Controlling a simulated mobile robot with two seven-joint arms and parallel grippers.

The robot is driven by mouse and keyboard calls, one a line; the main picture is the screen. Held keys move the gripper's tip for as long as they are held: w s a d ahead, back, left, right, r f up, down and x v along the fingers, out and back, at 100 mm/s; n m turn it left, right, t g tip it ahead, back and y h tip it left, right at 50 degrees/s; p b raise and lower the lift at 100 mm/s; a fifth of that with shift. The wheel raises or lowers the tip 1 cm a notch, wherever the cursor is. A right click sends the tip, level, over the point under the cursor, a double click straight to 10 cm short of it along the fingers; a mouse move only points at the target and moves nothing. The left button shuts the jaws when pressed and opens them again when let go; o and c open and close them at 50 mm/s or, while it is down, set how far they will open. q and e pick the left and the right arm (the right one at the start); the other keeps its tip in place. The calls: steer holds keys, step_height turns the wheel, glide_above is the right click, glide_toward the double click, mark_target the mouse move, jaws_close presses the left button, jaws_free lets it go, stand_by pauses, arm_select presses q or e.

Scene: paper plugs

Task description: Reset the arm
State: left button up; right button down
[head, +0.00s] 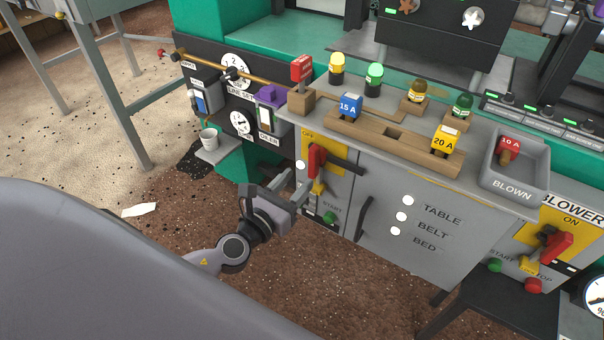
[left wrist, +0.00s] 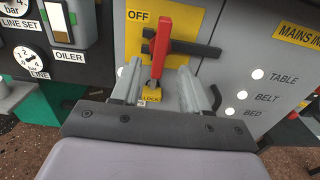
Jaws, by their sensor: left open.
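My left gripper (head: 284,186) is open and empty in front of the cabinet's yellow switch panel. In the left wrist view its two fingers (left wrist: 158,88) stand apart, one on each side of the lower end of a red switch handle (left wrist: 160,42). The red handle (head: 316,160) is upright beside the OFF label, with a dark bar behind it. A yellow lock tab (left wrist: 151,94) sits below the handle, between the fingers in the picture. I cannot tell whether the fingers touch anything. My right gripper is not in view.
A wooden rack (head: 371,137) on the cabinet top holds a blue 15 A plug (head: 349,106) and a yellow 20 A plug (head: 444,140). A grey BLOWN bin (head: 532,181) holds a red 10 A plug (head: 508,150).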

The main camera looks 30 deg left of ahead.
arm_select(q)
steer(key=shift+s+a, duration=0.1)
steer(key=shift+s, duration=0.3)
steer(key=s+d+f+n+g, duration=0.25)
steer(key=s+n, duration=0.25)
steer(key=n, duration=0.7)
steer(key=s+d+f+n+g+h, duration=0.15)
steer(key=s+f+n+g, duration=0.35)
steer(key=n, duration=0.7)
steer(key=s+d+f+n, duration=0.3)
steer(key=s+n, duration=0.3)
steer(key=n, duration=0.5)
step_height(320, 180, up, 16)
steer(key=s+a+p, duration=0.1)
steer(key=a+p, duration=0.1)
steer(key=p, duration=1.7)
steer(key=shift+a+y, duration=0.2)
steer(key=shift+y, duration=0.25)
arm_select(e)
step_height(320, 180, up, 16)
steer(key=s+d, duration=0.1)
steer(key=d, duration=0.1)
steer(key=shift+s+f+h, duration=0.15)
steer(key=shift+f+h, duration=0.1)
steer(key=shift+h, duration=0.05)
